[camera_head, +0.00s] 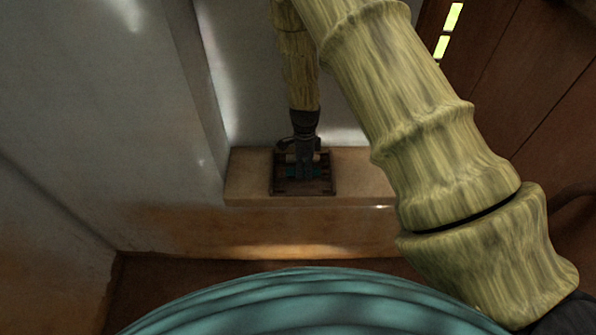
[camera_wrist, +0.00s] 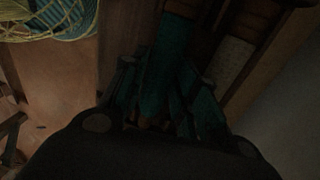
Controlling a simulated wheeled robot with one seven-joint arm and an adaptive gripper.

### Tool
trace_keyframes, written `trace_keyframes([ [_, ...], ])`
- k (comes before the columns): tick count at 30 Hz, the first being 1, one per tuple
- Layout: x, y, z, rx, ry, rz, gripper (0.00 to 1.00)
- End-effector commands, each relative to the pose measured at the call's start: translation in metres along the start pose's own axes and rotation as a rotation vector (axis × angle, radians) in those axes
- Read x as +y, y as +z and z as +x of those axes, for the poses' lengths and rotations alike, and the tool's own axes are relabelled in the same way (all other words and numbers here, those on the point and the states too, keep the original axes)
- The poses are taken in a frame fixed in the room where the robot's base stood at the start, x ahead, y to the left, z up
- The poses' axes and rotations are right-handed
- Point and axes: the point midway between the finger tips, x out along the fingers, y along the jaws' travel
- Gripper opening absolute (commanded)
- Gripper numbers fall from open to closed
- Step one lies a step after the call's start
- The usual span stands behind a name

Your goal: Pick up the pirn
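A dark tray (camera_head: 326,191) sits on the ledge in the head view, with small teal pieces (camera_head: 290,172) in it that look like wound pirns. My gripper (camera_head: 304,172) points down over the middle of the tray, with its tips low among its contents. In the dark wrist view, a long teal pirn (camera_wrist: 172,48) lies just ahead of and partly between the fingers of my gripper (camera_wrist: 165,108). A pale piece (camera_wrist: 234,58) lies to its right. The fingers hide much of the contact area. I cannot tell whether they are closed on a pirn.
The narrow ledge (camera_head: 245,185) holds the tray, with a wall behind it and a wall to the left (camera_head: 120,130). Brown wooden panels (camera_head: 520,80) stand at the right. A basket-like bundle of yellow and teal strands (camera_wrist: 50,18) is at upper left in the wrist view.

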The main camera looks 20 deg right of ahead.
Motion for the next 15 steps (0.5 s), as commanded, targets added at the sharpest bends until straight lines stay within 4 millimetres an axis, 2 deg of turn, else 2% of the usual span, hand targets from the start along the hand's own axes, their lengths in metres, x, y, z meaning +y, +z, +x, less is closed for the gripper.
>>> trace_keyframes([
  [1, 0.0000, 0.0001, 0.0000, 0.000, 0.000, 0.000, 0.30],
  [6, 0.0001, 0.0001, -0.0002, 0.000, 0.000, 0.000, 0.01],
  [15, 0.0000, 0.0002, -0.0010, 0.000, 0.000, 0.000, 0.00],
])
